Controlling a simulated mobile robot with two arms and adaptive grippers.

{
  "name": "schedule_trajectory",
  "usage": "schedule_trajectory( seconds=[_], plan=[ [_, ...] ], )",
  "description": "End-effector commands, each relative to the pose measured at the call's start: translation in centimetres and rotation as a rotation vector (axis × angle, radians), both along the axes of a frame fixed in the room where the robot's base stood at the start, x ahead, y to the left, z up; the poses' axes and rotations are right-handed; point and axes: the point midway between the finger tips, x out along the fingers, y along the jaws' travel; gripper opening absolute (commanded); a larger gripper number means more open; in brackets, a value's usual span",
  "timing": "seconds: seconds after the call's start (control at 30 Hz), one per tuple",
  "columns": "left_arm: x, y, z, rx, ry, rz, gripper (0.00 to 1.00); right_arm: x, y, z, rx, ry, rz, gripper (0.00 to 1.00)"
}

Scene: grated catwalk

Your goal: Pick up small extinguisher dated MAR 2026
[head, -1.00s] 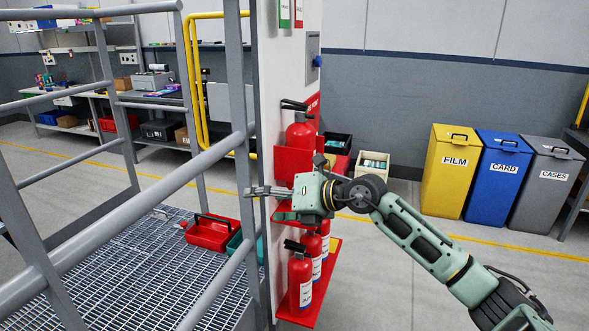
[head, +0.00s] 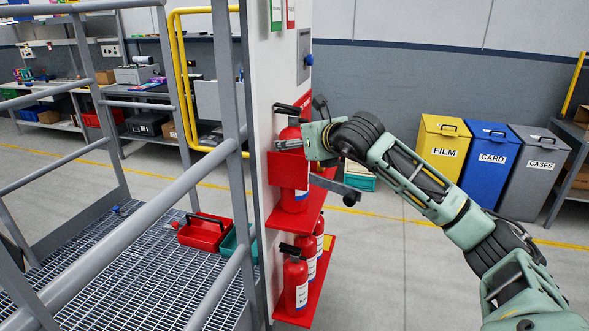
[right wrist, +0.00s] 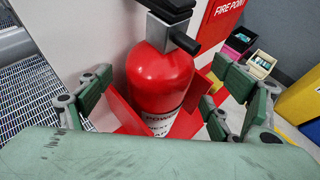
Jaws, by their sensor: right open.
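A red extinguisher (head: 292,194) with a black handle stands upright on the upper red shelf of the white fire-point panel. In the right wrist view the extinguisher (right wrist: 160,78) fills the middle; its white label shows "POWDER" and "NEXT", but its lower part is hidden and I read no date. My right gripper (head: 290,143) is in front of its upper body. Its open fingers (right wrist: 168,92) stand on either side of the cylinder, apart from it. Several red extinguishers (head: 295,282) stand on the lower shelf, their label dates too small to read. My left gripper is not in view.
Grey railings (head: 160,190) stand left of the panel (head: 262,120). A red tool tray (head: 204,232) and a teal one (head: 232,243) lie on the grating. Yellow, blue and grey bins (head: 490,158) stand along the back wall.

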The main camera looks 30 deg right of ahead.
Motion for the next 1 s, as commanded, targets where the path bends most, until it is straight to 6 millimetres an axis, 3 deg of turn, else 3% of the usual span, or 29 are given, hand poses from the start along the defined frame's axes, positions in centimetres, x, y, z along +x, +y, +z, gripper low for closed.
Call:
schedule_trajectory(
  seconds=[0.33, 1.0],
  plan=[
    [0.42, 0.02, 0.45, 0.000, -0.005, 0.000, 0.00, 0.92, -0.02, -0.48, -0.001, -0.001, 0.001, 0.84],
    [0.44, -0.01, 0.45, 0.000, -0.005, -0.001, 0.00, 0.89, -0.02, -0.46, 0.000, -0.001, 0.002, 0.26]
  ],
)
